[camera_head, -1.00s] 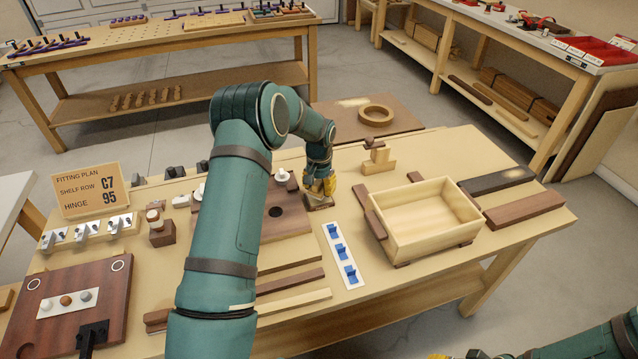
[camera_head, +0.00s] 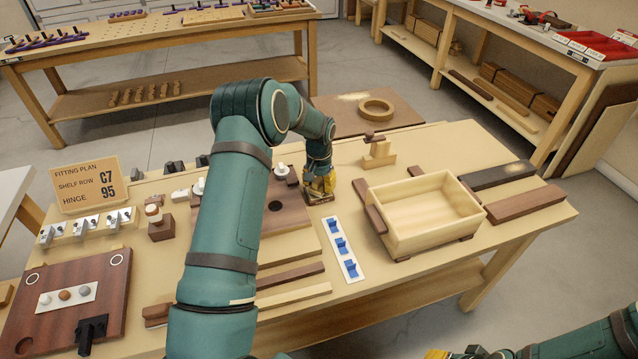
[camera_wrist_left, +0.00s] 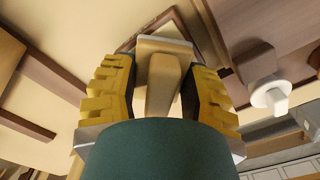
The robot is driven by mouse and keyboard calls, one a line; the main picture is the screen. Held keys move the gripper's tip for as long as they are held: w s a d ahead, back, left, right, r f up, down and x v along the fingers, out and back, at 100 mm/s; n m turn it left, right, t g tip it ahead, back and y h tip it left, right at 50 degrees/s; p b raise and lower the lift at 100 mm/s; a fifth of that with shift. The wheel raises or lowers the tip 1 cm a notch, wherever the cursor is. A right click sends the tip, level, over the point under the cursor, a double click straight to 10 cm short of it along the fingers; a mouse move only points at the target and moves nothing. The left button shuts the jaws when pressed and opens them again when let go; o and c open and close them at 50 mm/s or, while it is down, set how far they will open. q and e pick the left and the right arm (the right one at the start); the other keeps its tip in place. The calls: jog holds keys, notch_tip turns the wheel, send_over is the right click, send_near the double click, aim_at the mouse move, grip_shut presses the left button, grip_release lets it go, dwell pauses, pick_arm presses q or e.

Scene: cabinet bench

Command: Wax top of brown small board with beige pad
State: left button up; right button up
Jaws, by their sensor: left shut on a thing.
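My left gripper (camera_head: 318,188) is shut on the handle of a beige pad (camera_wrist_left: 162,82), low over the bench near its middle. In the left wrist view the fingers (camera_wrist_left: 163,90) grip the handle from both sides, with the pad's flat base beyond them. A brown small board (camera_wrist_left: 182,25) shows around the far side of the base; the pad is over it, but I cannot tell whether they touch. In the head view the gripper mostly hides board and pad. My right gripper (camera_head: 437,354) shows only as a yellow sliver at the bottom edge.
A larger brown board with a hole (camera_head: 285,214) lies just left of the gripper. A beige open box (camera_head: 420,218) stands to the right. A white strip with blue parts (camera_head: 342,250) lies in front. A small wooden stand (camera_head: 378,155) is behind, to the right.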

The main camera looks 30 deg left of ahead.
aim_at(319, 178)
pick_arm(q)
jog(key=shift+f+b, duration=0.35)
jog(key=shift+f, duration=0.2)
dwell(1.4)
jog(key=shift+r+p, duration=2)
jog(key=shift+r, duration=1.55)
